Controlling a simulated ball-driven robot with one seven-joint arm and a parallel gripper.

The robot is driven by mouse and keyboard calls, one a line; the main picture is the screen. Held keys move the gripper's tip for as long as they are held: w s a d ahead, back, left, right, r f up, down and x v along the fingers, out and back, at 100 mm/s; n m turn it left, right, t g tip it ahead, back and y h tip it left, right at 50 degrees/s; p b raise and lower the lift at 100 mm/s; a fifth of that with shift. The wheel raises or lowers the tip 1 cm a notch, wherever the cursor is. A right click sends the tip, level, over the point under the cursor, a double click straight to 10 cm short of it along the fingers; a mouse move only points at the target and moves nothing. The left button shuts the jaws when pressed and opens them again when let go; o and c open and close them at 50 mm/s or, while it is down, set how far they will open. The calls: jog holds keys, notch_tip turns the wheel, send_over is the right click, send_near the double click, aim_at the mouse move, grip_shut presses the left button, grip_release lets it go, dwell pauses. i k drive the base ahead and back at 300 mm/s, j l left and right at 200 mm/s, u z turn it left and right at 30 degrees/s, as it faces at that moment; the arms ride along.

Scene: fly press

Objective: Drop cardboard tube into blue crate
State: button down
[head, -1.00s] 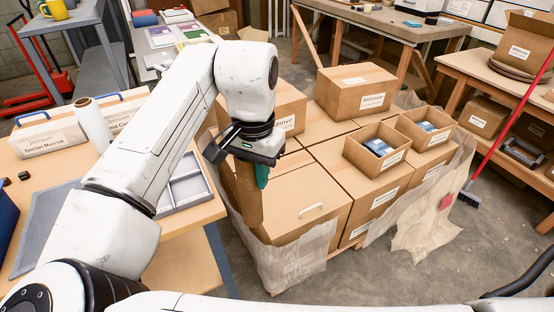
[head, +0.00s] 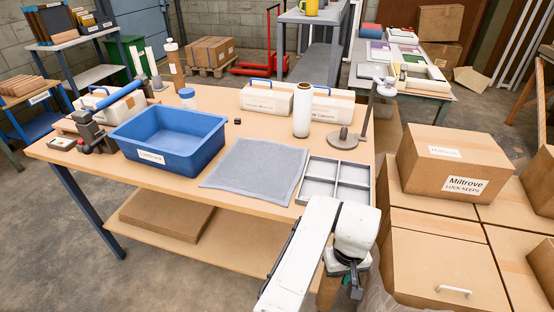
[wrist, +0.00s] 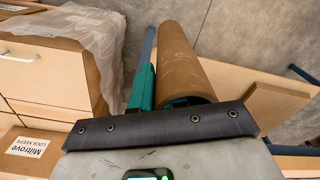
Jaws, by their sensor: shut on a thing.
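The blue crate (head: 203,155) stands upright on the left part of the wooden workbench in the head view, open at the top. It looks empty as far as I can see inside. My gripper (head: 345,288) is low in the head view, in front of the bench's right end and well to the right of the crate. It is shut on the brown cardboard tube (head: 327,293), which hangs below it and is cut off by the picture's edge. In the wrist view the tube (wrist: 187,60) sits at the green fingers (wrist: 165,100) and points away from the camera.
On the bench (head: 240,220) are a grey mat (head: 256,170), a divided grey tray (head: 336,182), a white roll (head: 302,110) and a lamp-like stand (head: 345,138). Stacked cardboard boxes (head: 450,260) stand close on the right.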

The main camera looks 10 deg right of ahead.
aim_at(181, 150)
jog(key=i+j+u, duration=0.15)
jog(key=i+j, duration=0.3)
jog(key=j, duration=0.25)
jog(key=i+j+u, duration=0.15)
jog(key=i+j, duration=0.35)
jog(key=j, duration=0.15)
